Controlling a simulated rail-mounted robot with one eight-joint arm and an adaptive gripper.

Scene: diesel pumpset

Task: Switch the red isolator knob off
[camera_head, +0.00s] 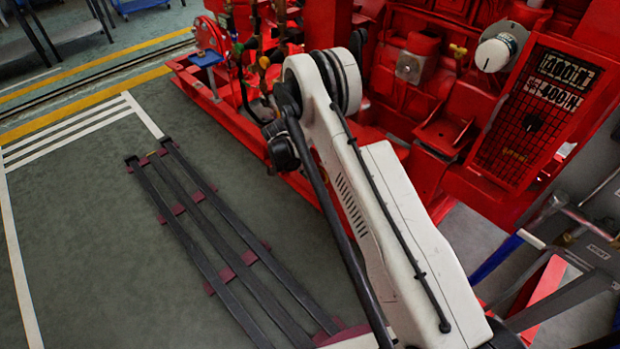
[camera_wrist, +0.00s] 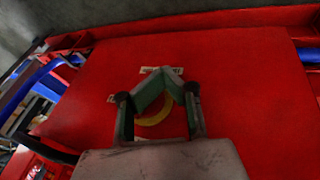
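In the wrist view a broad red panel (camera_wrist: 245,75) fills most of the picture. A yellow ring or disc (camera_wrist: 154,117) on it shows between the fingers of my gripper (camera_wrist: 163,74). The dark green fingers lean inward and their tips come close together over the panel just above the yellow part. Whether the tips touch each other, or hold anything, I cannot tell. No knob stands out clearly; red on red and the fingers hide the middle of the yellow part. In the head view my white arm hides the gripper.
A small pale label (camera_wrist: 162,70) sits at the fingertips. Blue hoses (camera_wrist: 45,75) run left of the panel. In the head view the red pumpset (camera_head: 445,110) stands behind my arm, with a white round cap (camera_head: 493,54) and a mesh guard (camera_head: 530,125). Dark rails (camera_head: 215,245) cross the floor.

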